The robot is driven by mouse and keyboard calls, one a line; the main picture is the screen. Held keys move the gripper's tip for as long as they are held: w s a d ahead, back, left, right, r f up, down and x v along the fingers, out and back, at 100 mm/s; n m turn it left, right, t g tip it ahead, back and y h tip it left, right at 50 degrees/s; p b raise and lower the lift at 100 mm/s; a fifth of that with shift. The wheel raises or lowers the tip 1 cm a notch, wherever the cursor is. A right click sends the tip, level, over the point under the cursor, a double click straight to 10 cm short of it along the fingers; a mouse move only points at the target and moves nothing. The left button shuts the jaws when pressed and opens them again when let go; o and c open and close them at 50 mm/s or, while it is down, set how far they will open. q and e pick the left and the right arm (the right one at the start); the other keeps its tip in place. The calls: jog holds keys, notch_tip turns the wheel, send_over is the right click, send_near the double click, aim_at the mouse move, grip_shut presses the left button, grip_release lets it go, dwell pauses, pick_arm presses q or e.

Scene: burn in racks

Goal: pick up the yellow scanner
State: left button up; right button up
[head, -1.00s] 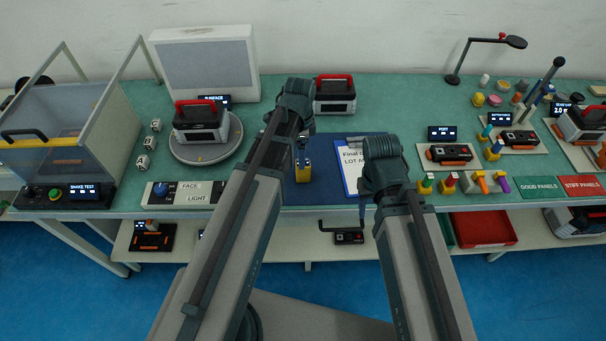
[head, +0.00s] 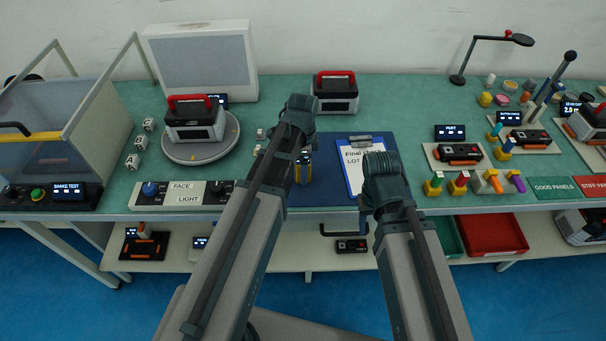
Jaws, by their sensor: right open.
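The yellow scanner (head: 304,174) stands on the dark blue mat (head: 328,187) near the middle of the bench. My right gripper (head: 363,214) is open and empty, low by the bench's front edge, right of the scanner and below the clipboard.
A clipboard (head: 358,180) lies right of the scanner. A red-handled unit (head: 336,98) stands behind it, and another (head: 194,123) sits on a round turntable (head: 181,155). The FACE/LIGHT control box (head: 186,195) is at the front left. Colored plugs and fixtures crowd the right.

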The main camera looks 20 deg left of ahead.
pick_arm(q)
notch_tip(320, 180, down, 3)
jog(key=shift+r+b, duration=0.2)
jog(key=shift+b, duration=0.6)
pick_arm(e)
notch_tip(320, 180, down, 2)
jog(key=shift+f, duration=0.25)
pick_arm(q)
jog(key=shift+r, duration=0.1)
grip_shut()
